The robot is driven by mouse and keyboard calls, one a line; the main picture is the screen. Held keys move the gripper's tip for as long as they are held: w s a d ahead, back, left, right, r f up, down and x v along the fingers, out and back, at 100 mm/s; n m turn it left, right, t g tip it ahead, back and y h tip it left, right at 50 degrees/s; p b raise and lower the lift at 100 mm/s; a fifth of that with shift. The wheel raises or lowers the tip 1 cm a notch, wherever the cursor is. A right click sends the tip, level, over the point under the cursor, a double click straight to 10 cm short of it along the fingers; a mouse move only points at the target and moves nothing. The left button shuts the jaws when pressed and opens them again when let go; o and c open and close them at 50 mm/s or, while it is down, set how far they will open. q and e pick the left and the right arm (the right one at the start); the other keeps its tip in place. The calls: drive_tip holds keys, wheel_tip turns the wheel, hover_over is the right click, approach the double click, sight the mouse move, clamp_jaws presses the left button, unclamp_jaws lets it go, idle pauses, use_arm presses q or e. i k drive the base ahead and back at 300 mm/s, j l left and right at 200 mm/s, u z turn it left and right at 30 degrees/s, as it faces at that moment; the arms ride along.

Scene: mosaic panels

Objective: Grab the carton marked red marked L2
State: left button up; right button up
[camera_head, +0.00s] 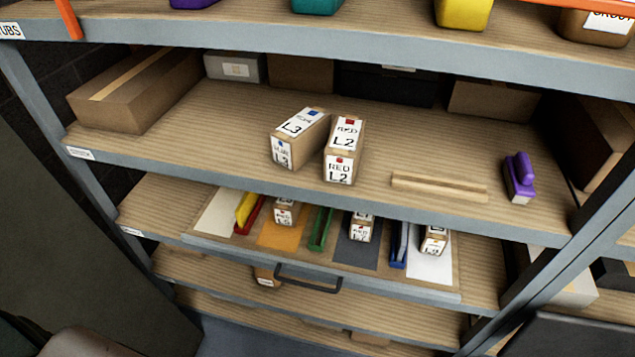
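The carton marked RED L2 (343,152) stands on the middle shelf near its front edge. It is a small brown box with white labels and a red square on its top and front. A similar carton marked L3 (300,138), with a blue square, stands close to its left at a slight angle. The top and front of the red L2 carton show clearly and nothing covers it. Neither of my grippers can be seen in the head view.
A wooden strip (438,186) and a purple stamp-like object (518,178) lie to the right on this shelf. Brown boxes (135,90) line its back. Below, a pulled-out tray (215,240) holds several small cartons and coloured dividers. The upper shelf (250,42) overhangs.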

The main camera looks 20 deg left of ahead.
sight(343, 153)
drive_tip(key=k+j+z, duration=0.1)
drive_tip(key=z, duration=0.35)
drive_tip(key=k+j+z, duration=0.15)
drive_tip(key=j+z, duration=0.15)
drive_tip(key=z, duration=0.2)
